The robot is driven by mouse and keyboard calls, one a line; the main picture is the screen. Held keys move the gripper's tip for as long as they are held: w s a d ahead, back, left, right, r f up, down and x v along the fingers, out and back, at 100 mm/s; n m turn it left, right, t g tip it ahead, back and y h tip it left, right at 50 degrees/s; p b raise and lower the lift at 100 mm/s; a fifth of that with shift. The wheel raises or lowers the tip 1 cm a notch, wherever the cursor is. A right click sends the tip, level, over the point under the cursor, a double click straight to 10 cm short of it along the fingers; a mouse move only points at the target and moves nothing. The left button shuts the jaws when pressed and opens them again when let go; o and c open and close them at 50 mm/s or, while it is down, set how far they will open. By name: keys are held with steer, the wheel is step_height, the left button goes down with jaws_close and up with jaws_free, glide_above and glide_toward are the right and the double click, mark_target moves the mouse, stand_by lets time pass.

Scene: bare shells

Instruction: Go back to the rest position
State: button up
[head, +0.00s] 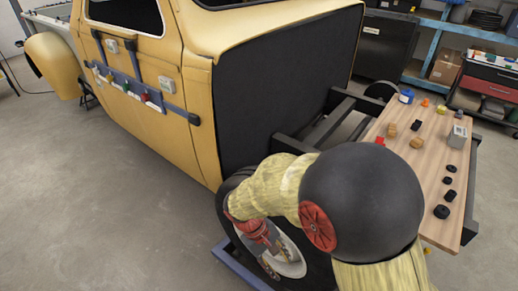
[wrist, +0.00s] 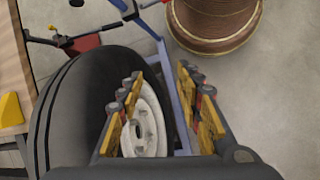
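A black tyre (wrist: 75,100) with a pale wheel rim (wrist: 148,120) lies beyond and beside the left finger. Whether the finger touches the wheel is unclear. In the head view my arm reaches down in front of the wheel (head: 318,268). The red and grey part of my gripper (head: 262,238) shows there near the rim, and its fingertips are hard to make out.
A yellow car shell (head: 150,120) stands at the left and behind. A wooden bench top (head: 432,185) with small parts is at the right. A blue frame (head: 238,268) lies beneath the wheel. A brown spool (wrist: 213,42) stands beyond my gripper. The floor at left is clear.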

steer(key=s+d+r+m+t+y+p, duration=0.1)
steer(key=s+d+r+m+t, duration=0.1)
steer(key=r, duration=0.7)
steer(key=s+d+r+m+t+y+p, duration=0.1)
steer(key=s+d+r+m+t+y, duration=0.1)
steer(key=d+r, duration=0.4)
steer(key=s+d+r+m+t+y+p, duration=0.1)
steer(key=s+d+r, duration=0.4)
steer(key=r, duration=0.9)
steer(key=shift+r+m+t+y+p, duration=0.3)
steer(key=shift+m+t+p, duration=0.2)
steer(key=shift+m+t, duration=0.7)
steer(key=shift+s+a, duration=0.1)
